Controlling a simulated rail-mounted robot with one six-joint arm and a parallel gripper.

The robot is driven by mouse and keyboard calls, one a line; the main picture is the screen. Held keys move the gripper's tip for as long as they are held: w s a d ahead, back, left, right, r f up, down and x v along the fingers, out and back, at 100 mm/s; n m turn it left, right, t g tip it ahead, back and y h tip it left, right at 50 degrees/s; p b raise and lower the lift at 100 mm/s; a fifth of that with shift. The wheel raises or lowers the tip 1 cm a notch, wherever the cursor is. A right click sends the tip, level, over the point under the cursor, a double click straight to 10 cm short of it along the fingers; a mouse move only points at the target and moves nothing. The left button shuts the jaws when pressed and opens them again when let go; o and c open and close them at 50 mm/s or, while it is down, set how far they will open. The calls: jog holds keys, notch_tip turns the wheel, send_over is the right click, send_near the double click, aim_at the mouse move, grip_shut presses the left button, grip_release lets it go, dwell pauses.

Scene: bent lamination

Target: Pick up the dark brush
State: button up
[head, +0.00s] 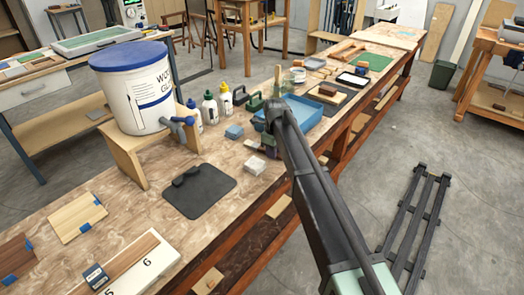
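A small dark object (186,176), which looks like the dark brush, lies on a black mat (205,196) on the bench, left of the picture's middle. It is dark on dark, so its exact shape is hard to tell. My arm reaches in from the lower right to the blue tray. My gripper (268,146) seems to be at its far end, low over the bench, to the right of the mat and apart from the dark object. It is small and partly hidden by my arm, so I cannot tell whether its fingers are open or shut.
A large white glue bucket (133,95) with a blue lid stands on a wooden stand behind the mat. A numbered board (130,262) lies in front.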

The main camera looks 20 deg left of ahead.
jog(key=shift+c, duration=1.2)
